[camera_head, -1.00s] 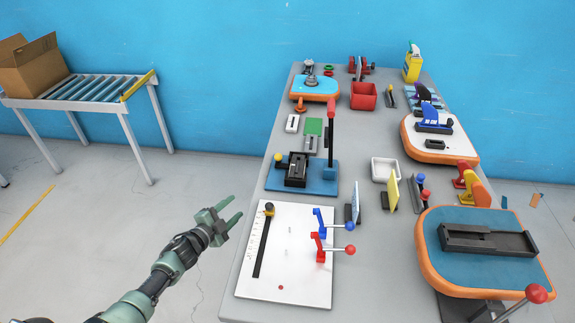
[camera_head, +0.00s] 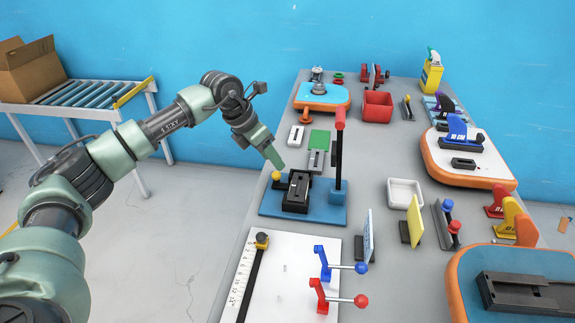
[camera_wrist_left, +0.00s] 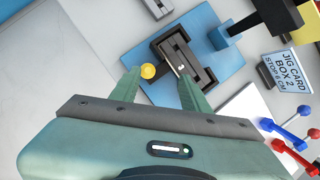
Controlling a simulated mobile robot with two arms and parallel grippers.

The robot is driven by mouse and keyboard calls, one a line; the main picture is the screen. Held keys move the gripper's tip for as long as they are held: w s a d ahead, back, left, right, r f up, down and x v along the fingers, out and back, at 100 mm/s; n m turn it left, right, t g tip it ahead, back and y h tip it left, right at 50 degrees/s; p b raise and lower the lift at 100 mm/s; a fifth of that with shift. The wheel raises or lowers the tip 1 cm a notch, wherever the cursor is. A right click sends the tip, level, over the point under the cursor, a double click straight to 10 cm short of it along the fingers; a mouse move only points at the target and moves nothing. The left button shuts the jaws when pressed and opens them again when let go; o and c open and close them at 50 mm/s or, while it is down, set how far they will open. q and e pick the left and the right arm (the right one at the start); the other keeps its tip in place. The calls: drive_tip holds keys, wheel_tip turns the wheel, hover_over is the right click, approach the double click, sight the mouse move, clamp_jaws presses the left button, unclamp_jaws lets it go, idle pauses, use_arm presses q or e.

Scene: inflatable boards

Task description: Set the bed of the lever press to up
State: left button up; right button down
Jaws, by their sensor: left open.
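The lever press has a blue base (camera_head: 325,213), a black slotted bed block (camera_head: 297,192), a small yellow knob (camera_head: 276,176) at the bed's left, and a red-topped lever (camera_head: 340,118) standing upright on its right. My left gripper (camera_head: 279,163) is over the press's back left corner, just above the yellow knob. In the left wrist view the open fingers (camera_wrist_left: 160,76) point at the press, and the yellow knob (camera_wrist_left: 148,71) shows between them, nearer the left finger. The black bed (camera_wrist_left: 172,50) lies just beyond. I cannot tell whether a finger touches the knob. My right gripper is not in view.
A white board (camera_head: 285,292) with blue and red levers lies in front of the press. A jig card (camera_head: 368,236), a yellow plate (camera_head: 414,220) and a white tray (camera_head: 405,193) stand to its right. A green block (camera_head: 319,139) is behind. Floor is free left of the table.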

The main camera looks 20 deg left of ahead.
sight(275, 173)
use_arm(q)
drive_tip(key=f, duration=0.2)
drive_tip(key=f+y+p, duration=0.1)
drive_tip(key=shift+w+a+f, duration=0.25)
drive_tip(key=shift+w+a, duration=0.15)
drive_tip(key=x, duration=0.2)
drive_tip(key=shift+w+f, duration=0.2)
drive_tip(key=shift+f, duration=0.1)
drive_tip(key=shift+w+f, duration=0.1)
drive_tip(key=shift+f, duration=0.15)
drive_tip(key=shift+d+f, duration=0.1)
drive_tip(key=shift+f, duration=0.1)
clamp_jaws()
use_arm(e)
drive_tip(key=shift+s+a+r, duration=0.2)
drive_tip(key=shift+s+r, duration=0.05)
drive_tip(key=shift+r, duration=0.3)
use_arm(q)
drive_tip(key=shift+w+r, duration=0.1)
drive_tip(key=shift+r, duration=0.05)
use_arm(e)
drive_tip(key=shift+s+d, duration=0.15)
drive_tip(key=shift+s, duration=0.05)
